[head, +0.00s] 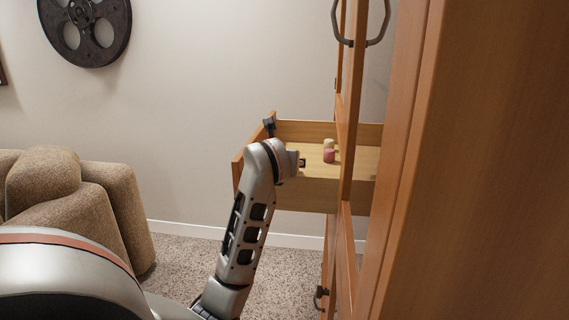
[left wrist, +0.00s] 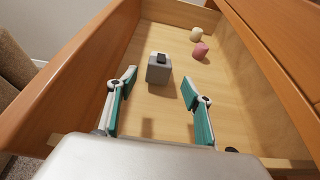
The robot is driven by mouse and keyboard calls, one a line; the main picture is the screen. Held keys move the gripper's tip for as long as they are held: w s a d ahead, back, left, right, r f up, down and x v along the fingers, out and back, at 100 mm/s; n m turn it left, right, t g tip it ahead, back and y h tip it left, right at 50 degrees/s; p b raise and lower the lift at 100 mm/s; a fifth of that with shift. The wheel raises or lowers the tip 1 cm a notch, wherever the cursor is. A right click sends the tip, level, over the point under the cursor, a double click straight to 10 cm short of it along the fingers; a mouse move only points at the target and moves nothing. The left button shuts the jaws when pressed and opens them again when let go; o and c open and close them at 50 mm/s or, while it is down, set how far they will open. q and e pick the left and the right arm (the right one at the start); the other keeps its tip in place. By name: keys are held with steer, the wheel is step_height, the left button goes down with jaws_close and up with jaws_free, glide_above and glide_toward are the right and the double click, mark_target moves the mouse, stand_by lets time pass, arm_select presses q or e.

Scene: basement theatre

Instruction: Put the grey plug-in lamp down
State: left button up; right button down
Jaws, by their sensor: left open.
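The grey plug-in lamp (left wrist: 159,69) is a small grey block with a dark piece on top. In the left wrist view it rests on the floor of the open wooden drawer (left wrist: 178,118). My left gripper (left wrist: 159,84) is open over the drawer, its two teal-padded fingers spread apart. The lamp lies just beyond and between the fingertips, with visible gaps on both sides. In the head view my left arm reaches over the drawer (head: 290,196), and its wrist hides the fingers and most of that area. My right gripper is in neither view.
A pink cylinder (left wrist: 200,50) and a cream one (left wrist: 197,34) stand near the drawer's far end. A tall wooden cabinet (head: 480,170) fills the right side. A brown sofa (head: 75,195) is at left. Drawer floor around the lamp is clear.

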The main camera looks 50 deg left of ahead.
arm_select(q)
steer(key=p+v, duration=0.4)
steer(key=v, duration=0.8)
steer(key=shift+r+p, duration=0.35)
steer(key=shift+r, duration=0.05)
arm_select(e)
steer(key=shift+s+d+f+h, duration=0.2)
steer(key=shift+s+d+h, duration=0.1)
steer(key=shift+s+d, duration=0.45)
arm_select(q)
steer(key=shift+s, duration=0.1)
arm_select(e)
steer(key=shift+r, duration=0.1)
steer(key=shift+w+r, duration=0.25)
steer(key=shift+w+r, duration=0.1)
